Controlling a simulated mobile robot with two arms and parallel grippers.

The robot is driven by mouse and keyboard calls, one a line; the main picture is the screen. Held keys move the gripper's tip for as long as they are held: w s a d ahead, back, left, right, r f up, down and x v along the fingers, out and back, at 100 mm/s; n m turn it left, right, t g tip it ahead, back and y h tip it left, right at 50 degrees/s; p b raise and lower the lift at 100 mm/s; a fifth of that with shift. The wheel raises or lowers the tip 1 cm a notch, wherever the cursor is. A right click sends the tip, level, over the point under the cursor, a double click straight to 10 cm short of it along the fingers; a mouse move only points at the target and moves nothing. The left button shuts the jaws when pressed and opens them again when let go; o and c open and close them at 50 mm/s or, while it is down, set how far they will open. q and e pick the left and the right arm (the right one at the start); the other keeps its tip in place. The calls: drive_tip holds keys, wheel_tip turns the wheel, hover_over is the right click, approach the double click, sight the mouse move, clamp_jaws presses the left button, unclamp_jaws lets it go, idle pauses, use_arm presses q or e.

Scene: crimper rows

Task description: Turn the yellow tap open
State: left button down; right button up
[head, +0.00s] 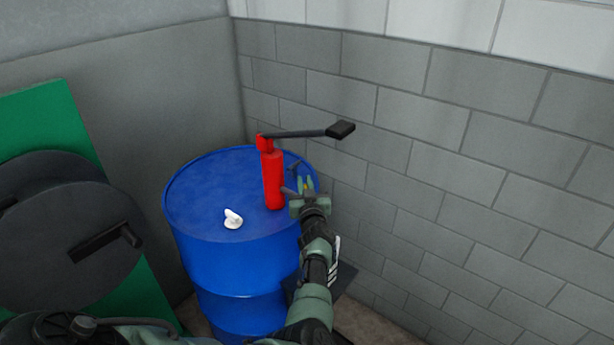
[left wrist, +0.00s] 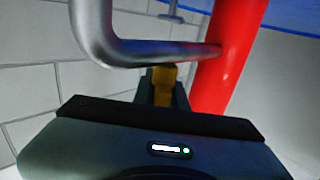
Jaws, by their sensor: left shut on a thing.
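The yellow tap (left wrist: 163,84) shows in the left wrist view as a small yellow piece between the fingers, just by a grey bent pipe (left wrist: 130,50). My left gripper (head: 301,190) is shut on it, beside the red pump (head: 273,180) at the right side of the blue barrel's top. In the head view the tap is only a speck of yellow between the fingers. Most of it is hidden by the gripper, so its turned position cannot be told. My right gripper is not in view.
The red pump stands on the blue barrel (head: 225,262) and carries a long dark handle (head: 300,133) reaching right above my gripper. A white cap (head: 233,219) lies on the barrel top. A grey block wall (head: 450,180) rises close behind and to the right.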

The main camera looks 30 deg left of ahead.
use_arm(q)
drive_tip(key=n+g+y+b, duration=0.2)
drive_tip(key=g+b, duration=0.1)
drive_tip(key=s+n+g+y+b, duration=0.1)
drive_tip(key=n+g+b, duration=0.1)
drive_tip(key=b, duration=0.2)
drive_tip(key=n+g+y+b, duration=0.2)
drive_tip(key=g+b, duration=0.1)
drive_tip(key=b, duration=0.1)
drive_tip(key=shift+s+a+f+n+g+y, duration=0.15)
drive_tip(key=shift+a+f+n+g+y, duration=0.15)
drive_tip(key=shift+a+f+n, duration=0.1)
drive_tip(key=shift+s+r+n+g+b, duration=0.1)
drive_tip(key=shift+r+n+g+b, duration=0.2)
drive_tip(key=shift+g+b, duration=0.5)
drive_tip(key=shift+r, duration=0.1)
drive_tip(key=c, duration=1.4)
unclamp_jaws()
drive_tip(key=shift+c, duration=0.2)
